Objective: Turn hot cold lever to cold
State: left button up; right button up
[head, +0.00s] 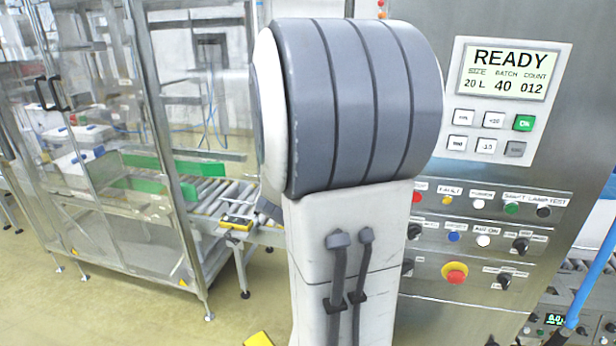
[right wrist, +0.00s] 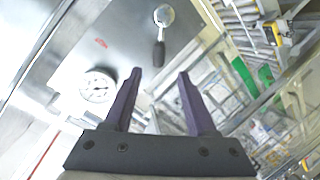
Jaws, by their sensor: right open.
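In the right wrist view, a lever (right wrist: 159,52) with a round metal hub and a short black handle sits on a grey metal panel (right wrist: 115,30). Its handle points down the picture, toward my fingers. A small red mark (right wrist: 100,43) is on the panel left of the lever; I see no blue mark. My right gripper (right wrist: 160,73) is open, its two dark purple fingers apart and nothing between them. The handle's end appears between the fingertips in the picture; I cannot tell the depth gap. The lever is not visible in the head view. My left gripper is not in view.
A round dial gauge (right wrist: 97,87) is on the panel, left of my right fingers. In the head view, my grey and white arm blocks the middle. A control panel with a READY display (head: 505,73) stands at right, and a glass-fenced roller conveyor (head: 215,192) at left.

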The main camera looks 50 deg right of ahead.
jog(key=shift+v, duration=1.2)
